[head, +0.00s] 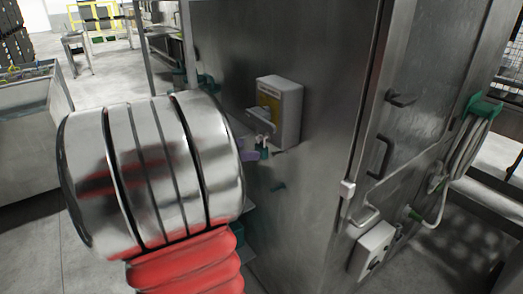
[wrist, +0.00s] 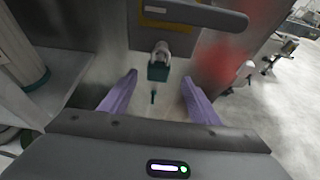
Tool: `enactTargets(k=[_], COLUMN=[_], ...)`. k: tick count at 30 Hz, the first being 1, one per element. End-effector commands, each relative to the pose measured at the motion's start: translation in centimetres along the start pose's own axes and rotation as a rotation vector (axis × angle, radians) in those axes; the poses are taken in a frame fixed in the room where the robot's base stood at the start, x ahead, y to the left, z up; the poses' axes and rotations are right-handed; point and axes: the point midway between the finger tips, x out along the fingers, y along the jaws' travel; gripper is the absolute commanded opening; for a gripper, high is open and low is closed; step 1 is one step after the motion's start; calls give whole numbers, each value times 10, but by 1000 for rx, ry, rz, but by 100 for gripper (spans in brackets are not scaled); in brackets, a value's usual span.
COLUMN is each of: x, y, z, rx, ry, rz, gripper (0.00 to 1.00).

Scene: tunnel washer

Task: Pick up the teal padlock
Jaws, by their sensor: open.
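The teal padlock (wrist: 157,73) hangs by its grey shackle below a lever handle in the wrist view. In the head view the padlock (head: 264,154) is small, under the pale wall box. My gripper (wrist: 158,80) has two purple fingers, spread apart, one to each side of the padlock in the picture. I see no contact, and cannot tell how far the padlock is beyond the fingertips. In the head view only a bit of purple finger of my gripper (head: 250,150) shows, just left of the padlock; my arm hides the rest.
The pale box (head: 289,109) with a yellow label and lever handle (head: 257,122) stands out from the steel wall (head: 322,60). A steel door with handles (head: 381,157) and a hose (head: 455,150) are to the right. A grey bin (head: 28,120) stands left; open floor lies beyond it.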

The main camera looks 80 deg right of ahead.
Motion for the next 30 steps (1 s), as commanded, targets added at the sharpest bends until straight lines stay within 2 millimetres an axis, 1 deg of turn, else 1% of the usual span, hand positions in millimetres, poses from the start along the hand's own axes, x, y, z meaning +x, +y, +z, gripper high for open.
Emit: enactTargets(k=[5,9,12,15,30], x=[19,38,47,50,49], y=[1,2,2,2,3], z=[-1,-2,-2,-2,-2], rx=[-1,0,0,0,0], ry=[1,1,0,0,0], rz=[-4,-4,-2,-1,0], gripper=[56,56,56,56,56])
